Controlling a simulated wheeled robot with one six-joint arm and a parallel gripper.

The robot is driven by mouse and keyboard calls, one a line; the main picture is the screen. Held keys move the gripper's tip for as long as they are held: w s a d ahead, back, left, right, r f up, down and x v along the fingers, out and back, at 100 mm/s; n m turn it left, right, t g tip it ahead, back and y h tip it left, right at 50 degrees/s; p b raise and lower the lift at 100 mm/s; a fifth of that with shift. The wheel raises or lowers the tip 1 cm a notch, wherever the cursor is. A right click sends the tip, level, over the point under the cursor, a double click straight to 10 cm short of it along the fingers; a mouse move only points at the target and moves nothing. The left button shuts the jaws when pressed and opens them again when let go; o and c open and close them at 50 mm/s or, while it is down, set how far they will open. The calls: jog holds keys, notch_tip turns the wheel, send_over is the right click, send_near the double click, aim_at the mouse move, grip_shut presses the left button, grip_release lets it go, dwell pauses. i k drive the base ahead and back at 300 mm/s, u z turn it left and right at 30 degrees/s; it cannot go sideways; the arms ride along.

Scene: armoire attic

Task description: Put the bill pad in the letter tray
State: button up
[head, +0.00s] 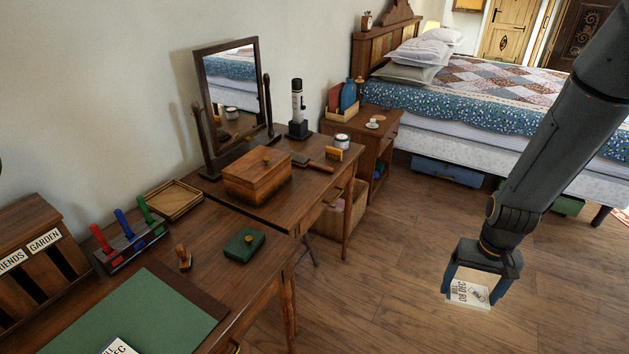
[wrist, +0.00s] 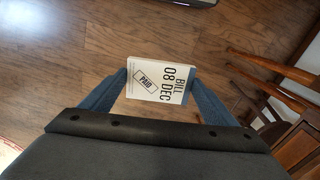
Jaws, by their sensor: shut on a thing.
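My gripper (head: 468,298) is shut on the bill pad (head: 469,294), a white block printed with "08 DEC", held in the air over the floor at the right. In the wrist view the bill pad (wrist: 160,82) sits between the two blue fingers and reads "BILL 08 DEC" with a boxed "PAID". A shallow square wooden tray (head: 174,200), which looks like the letter tray, stands on the desk against the wall, well left of my gripper. It looks empty.
The desk holds a rack of coloured stamps (head: 128,242), a green box (head: 244,244), a green mat (head: 140,310) and a labelled wooden sorter (head: 35,265). A wooden box (head: 257,175) and mirror (head: 235,95) stand on the dressing table. Floor below my gripper is clear.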

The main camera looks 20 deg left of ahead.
aim_at(174, 202)
jog(key=k, duration=0.55)
jog(key=u, duration=1.5)
